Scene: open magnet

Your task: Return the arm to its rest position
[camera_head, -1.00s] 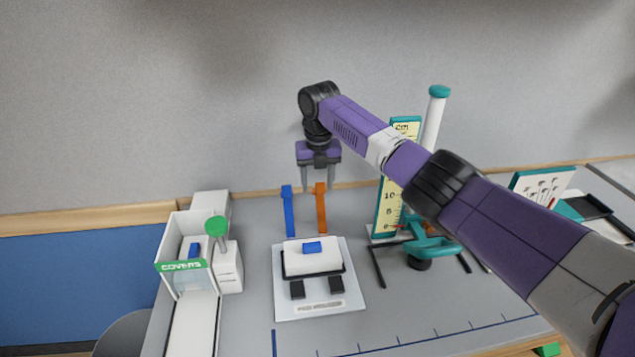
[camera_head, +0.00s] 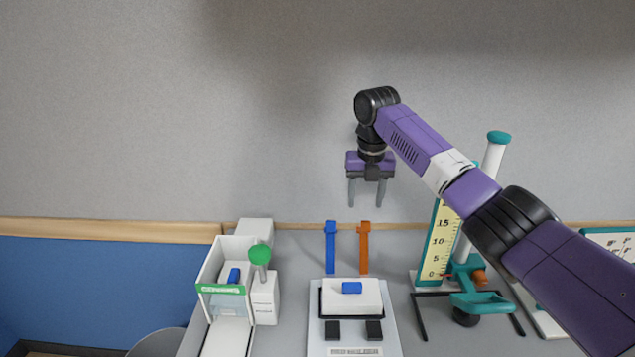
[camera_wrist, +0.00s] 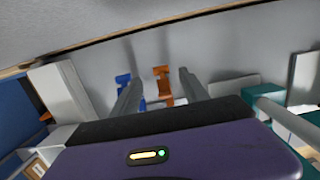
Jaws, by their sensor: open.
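My gripper (camera_head: 367,192) hangs fingers-down in front of the grey wall, above the blue and orange uprights in the head view. Its two fingers are apart with nothing between them. My purple arm runs from the gripper to the lower right of the head view and covers part of the bench there.
A dispenser marked COVERS (camera_head: 222,289) with a green knob (camera_head: 260,254) is at left. At right are a yellow scale (camera_head: 440,240), a teal-capped white column (camera_head: 494,158) and a teal stand (camera_head: 482,302). Space around the gripper is clear.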

